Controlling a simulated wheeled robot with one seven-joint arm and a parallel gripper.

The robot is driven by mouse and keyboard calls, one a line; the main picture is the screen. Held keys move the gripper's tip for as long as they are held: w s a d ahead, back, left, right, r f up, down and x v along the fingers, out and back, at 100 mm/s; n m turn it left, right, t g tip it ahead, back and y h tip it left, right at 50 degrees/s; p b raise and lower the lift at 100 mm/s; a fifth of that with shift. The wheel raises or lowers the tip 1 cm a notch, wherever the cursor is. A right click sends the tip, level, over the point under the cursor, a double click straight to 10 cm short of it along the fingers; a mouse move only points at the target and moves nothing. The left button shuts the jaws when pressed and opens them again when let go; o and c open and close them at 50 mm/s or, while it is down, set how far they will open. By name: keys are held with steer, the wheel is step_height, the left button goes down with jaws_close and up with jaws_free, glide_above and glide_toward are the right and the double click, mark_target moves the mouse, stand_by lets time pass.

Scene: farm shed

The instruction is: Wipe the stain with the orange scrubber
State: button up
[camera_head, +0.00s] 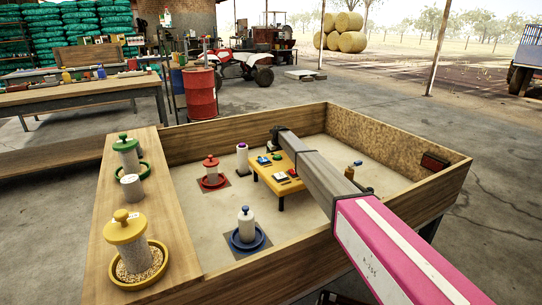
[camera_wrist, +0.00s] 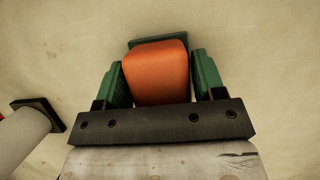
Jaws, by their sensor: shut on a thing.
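My gripper (camera_wrist: 157,62) is shut on the orange scrubber (camera_wrist: 156,80), a rounded orange block with a green finger on each side. A dark green piece (camera_wrist: 158,41) shows just past the block's far edge; I cannot tell if it belongs to the scrubber. Pale, sandy floor surrounds it in the wrist view, but the gap to the floor is unclear. In the head view my gripper (camera_head: 276,133) is over the far part of the wooden pen, mostly hidden by my arm, and the scrubber cannot be made out. I see no clear stain in either view.
A low yellow table (camera_head: 277,178) with small items stands beside my arm. A red feeder (camera_head: 211,171), a blue-based feeder (camera_head: 247,227) and a white cylinder (camera_head: 242,158) stand in the pen. Wooden walls (camera_head: 230,139) enclose it. A white cylinder (camera_wrist: 22,135) lies left in the wrist view.

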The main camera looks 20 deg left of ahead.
steer(key=shift+w+d, duration=1.25)
steer(key=shift+w, duration=0.25)
steer(key=shift+w+d, duration=1.25)
steer(key=shift+w, duration=0.25)
steer(key=shift+r, duration=2.95)
steer(key=shift+r, duration=0.15)
steer(key=shift+r, duration=1.4)
